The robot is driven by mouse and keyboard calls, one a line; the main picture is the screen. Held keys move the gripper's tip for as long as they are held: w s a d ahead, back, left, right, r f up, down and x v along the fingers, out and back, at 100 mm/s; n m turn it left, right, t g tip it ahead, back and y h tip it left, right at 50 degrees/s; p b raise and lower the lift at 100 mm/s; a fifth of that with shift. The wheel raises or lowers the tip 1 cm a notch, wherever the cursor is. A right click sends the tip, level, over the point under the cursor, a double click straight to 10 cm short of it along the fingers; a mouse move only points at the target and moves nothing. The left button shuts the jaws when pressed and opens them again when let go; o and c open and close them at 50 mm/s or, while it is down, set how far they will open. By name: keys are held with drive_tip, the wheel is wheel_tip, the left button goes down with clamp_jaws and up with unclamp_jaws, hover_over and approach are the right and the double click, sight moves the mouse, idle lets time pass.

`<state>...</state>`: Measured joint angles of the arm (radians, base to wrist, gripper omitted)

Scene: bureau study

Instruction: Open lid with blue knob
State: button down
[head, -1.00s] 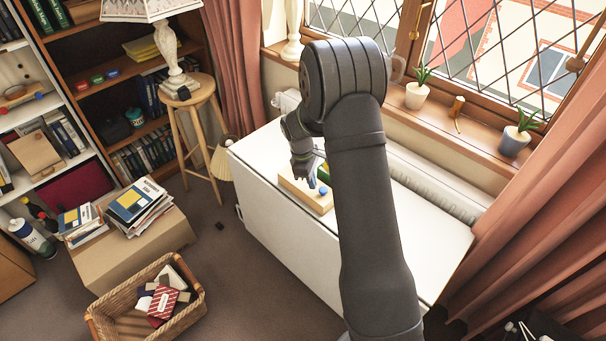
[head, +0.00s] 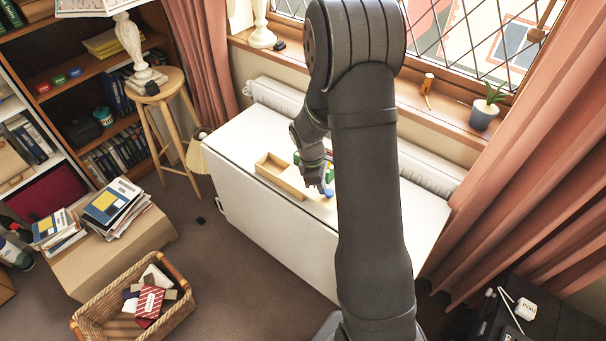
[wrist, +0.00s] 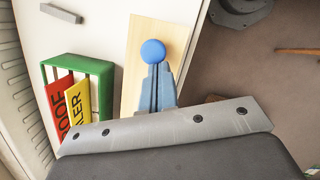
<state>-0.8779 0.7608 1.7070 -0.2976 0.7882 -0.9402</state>
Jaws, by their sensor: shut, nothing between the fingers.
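A pale wooden box (head: 268,178) lies on the white table, its left part uncovered and showing a hollow inside. Its flat wooden lid (wrist: 139,60) lies to the right, with a round blue knob (wrist: 153,52) on top. The knob shows as a small blue patch in the head view (head: 329,193). My gripper (wrist: 157,70) is shut and empty, its blue-grey fingertips right beside the knob. Whether they touch it I cannot tell. In the head view my gripper (head: 323,188) is low over the lid; my arm hides part of this area.
A green rack (wrist: 108,72) holding a red book (wrist: 63,103) and a yellow book (wrist: 88,98) stands close beside the lid. The white table (head: 250,225) is bare at left and front. A radiator (head: 270,97) and window sill lie behind.

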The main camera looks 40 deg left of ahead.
drive_tip(key=d, duration=0.2)
drive_tip(key=shift+d, duration=0.35)
drive_tip(key=shift+s, duration=0.1)
drive_tip(key=a, duration=0.1)
drive_tip(key=s+a+r, duration=0.1)
drive_tip(key=a+r, duration=0.1)
drive_tip(key=a, duration=0.1)
drive_tip(key=shift+s, duration=0.4)
drive_tip(key=w+v, duration=0.1)
drive_tip(key=v, duration=0.7)
drive_tip(key=shift+s+r, duration=0.4)
drive_tip(key=shift+s, duration=0.15)
drive_tip(key=shift+d, duration=0.1)
